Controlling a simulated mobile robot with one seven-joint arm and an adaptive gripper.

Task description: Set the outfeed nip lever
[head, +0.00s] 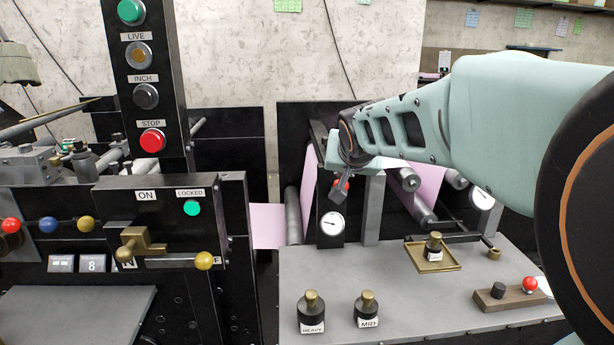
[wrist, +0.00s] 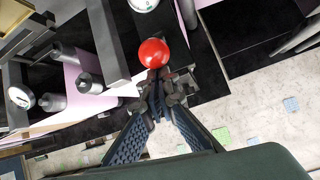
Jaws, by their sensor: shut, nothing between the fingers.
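A red ball knob (wrist: 154,53), which looks like the end of a lever, shows just beyond my fingertips in the wrist view. Its arm is mostly hidden behind the fingers. In the head view only a small red part (head: 341,184) of it shows beside my gripper (head: 339,192), above a round white gauge (head: 331,223). My gripper also shows in the wrist view (wrist: 158,88), its fingers closed together with nothing between them. The tips are very close to the ball's lower side; I cannot tell whether they touch. Pink web (head: 267,225) runs by the grey rollers (head: 293,215).
Weights marked HEAVY (head: 311,313) and MID (head: 367,309) stand on the grey bench (head: 430,300). Another weight (head: 433,247) stands on a brass tray (head: 415,262). A wooden block (head: 512,296) carries a red ball. A control post with a red STOP button (head: 152,140) stands left.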

